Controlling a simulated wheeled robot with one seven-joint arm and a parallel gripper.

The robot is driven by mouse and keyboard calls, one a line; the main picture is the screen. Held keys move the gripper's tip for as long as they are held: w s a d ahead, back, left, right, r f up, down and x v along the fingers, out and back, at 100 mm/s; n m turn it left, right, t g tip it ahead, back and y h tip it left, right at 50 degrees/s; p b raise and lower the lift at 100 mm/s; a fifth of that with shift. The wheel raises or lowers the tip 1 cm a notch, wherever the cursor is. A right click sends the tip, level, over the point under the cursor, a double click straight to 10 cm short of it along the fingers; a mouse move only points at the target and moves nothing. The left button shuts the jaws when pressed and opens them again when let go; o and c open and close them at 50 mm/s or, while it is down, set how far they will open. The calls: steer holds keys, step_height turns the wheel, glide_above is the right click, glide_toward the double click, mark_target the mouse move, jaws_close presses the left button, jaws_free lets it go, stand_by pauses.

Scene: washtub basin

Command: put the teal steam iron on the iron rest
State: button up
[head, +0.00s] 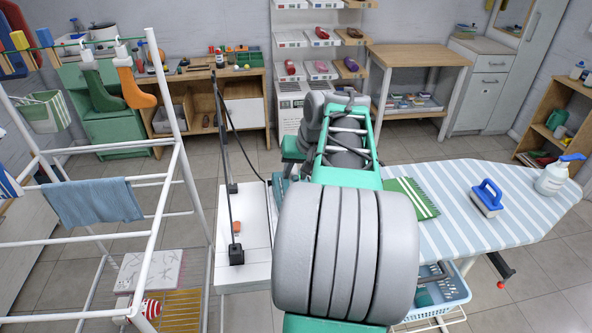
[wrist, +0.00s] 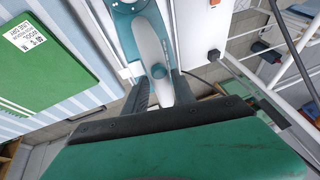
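The teal steam iron (wrist: 124,27) shows at the top middle of the wrist view, teal with a pale grey-white handle part. My gripper (wrist: 161,82) has its dark fingers on both sides of that handle part, close against it, and appears shut on it. In the head view my own arm hides the gripper and most of the iron; only a teal bit (head: 278,190) shows by the arm's left edge. The white panel (head: 256,262) at the board's left end may belong to the iron rest. Whether the iron touches a surface below is hidden.
A white drying rack (head: 190,185) stands left. A dark cord post (head: 235,252) stands on the white panel. A blue basket (head: 440,296) sits below.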

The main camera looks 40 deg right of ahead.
steer(key=o, duration=0.3)
steer(key=shift+r, duration=0.1)
steer(key=d+p+v, duration=0.1)
steer(key=p+v, duration=0.1)
steer(key=v, duration=1)
steer(key=w+a+f+n+y, duration=0.1)
steer(key=w+a+f+n, duration=0.15)
steer(key=a, duration=0.65)
steer(key=w+a+f+n, duration=0.1)
steer(key=w+a+f, duration=0.15)
steer(key=a, duration=0.65)
steer(key=s+a+f+n, duration=0.1)
steer(key=s+a+f, duration=0.1)
steer(key=a+f, duration=0.1)
steer(key=s+a+f+n+g, duration=0.1)
steer(key=s+a+f, duration=0.2)
steer(key=a, duration=0.2)
steer(key=s+a+f+n, duration=0.2)
steer(key=a+f, duration=0.1)
steer(key=a, duration=0.1)
steer(key=shift+s+g, duration=0.3)
steer(key=shift+c, duration=0.2)
